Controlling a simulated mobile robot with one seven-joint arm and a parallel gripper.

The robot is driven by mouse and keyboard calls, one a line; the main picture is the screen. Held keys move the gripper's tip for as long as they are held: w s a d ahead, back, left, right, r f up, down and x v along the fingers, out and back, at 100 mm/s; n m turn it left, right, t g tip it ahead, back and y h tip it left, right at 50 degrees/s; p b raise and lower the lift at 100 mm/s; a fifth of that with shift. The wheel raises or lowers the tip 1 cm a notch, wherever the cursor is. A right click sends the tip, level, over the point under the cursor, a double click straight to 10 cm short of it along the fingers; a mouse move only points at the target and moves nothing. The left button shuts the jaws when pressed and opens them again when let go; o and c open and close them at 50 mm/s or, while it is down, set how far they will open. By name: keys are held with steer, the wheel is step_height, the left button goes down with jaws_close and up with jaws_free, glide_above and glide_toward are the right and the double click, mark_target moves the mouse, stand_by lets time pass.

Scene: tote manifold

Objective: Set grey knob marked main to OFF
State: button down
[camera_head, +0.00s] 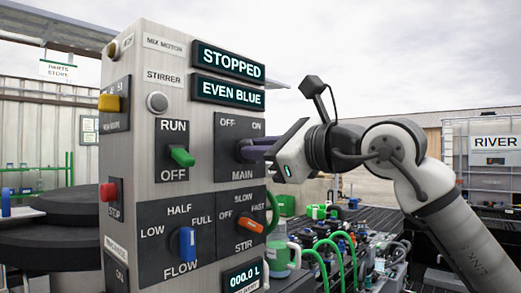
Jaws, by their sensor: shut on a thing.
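The grey knob marked MAIN (242,151) sits on a dark plate (224,160) on the panel's front, with OFF printed at its upper left and ON at its upper right. My gripper (251,150) comes in from the right and is shut on this knob. The fingers cover much of the knob, so I cannot tell which label it points to.
A green RUN/OFF switch (182,156) is left of the MAIN plate. Below are a blue FLOW knob (187,243) and an orange STIR knob (250,224), close under my gripper. Displays (228,60) above read STOPPED and EVEN BLUE. Green hoses (322,262) stand lower right.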

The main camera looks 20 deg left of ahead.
steer(key=shift+n, duration=0.3)
steer(key=c, duration=1.4)
jaws_free()
steer(key=shift+c, duration=0.2)
steer(key=b+v, duration=0.4)
steer(key=v, duration=1)
